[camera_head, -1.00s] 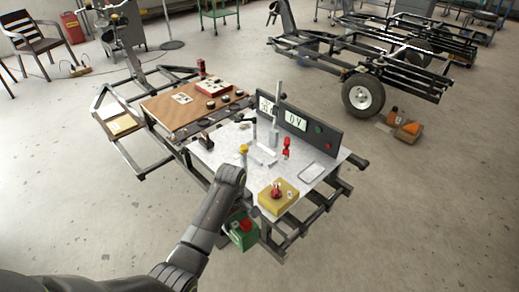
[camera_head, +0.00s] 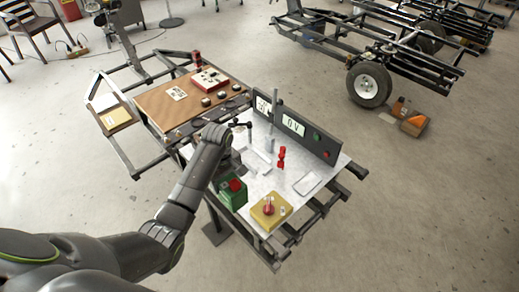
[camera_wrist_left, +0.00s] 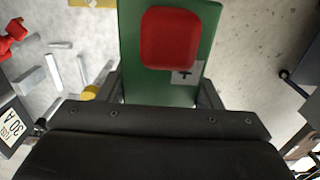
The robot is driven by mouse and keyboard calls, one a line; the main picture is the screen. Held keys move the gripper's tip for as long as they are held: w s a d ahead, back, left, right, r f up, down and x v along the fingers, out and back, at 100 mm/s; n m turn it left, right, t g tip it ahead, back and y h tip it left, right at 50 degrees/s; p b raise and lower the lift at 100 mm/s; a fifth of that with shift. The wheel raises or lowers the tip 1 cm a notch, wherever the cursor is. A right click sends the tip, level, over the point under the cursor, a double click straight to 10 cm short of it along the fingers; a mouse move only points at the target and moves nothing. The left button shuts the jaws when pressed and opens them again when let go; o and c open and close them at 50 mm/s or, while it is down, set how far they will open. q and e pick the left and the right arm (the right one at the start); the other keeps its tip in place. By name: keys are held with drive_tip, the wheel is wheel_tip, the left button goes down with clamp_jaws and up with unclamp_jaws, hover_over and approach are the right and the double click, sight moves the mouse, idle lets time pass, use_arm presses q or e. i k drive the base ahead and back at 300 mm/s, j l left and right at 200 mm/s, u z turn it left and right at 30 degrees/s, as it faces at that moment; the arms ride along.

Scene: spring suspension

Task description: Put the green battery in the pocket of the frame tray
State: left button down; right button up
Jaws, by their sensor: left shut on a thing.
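The green battery (camera_head: 231,198) has a red cap on top and is near the left edge of the light metal tray top (camera_head: 290,168) in the head view. It also shows large in the left wrist view (camera_wrist_left: 165,88), between the fingers. My left gripper (camera_head: 229,174) is shut on the battery; the wrist hides part of the grip. I cannot tell whether the battery's underside touches anything. A pale rectangular outline (camera_head: 307,183), perhaps the pocket, lies at the right of the tray top. My right gripper is not in view.
A yellow block (camera_head: 271,211) with a red knob sits at the front corner. A dark panel with a meter (camera_head: 293,125) stands along the back, with a red part (camera_head: 282,157) before it. A brown board (camera_head: 190,102) with small parts is behind left.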

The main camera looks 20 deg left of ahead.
sight(255, 161)
drive_tip(key=i, duration=1)
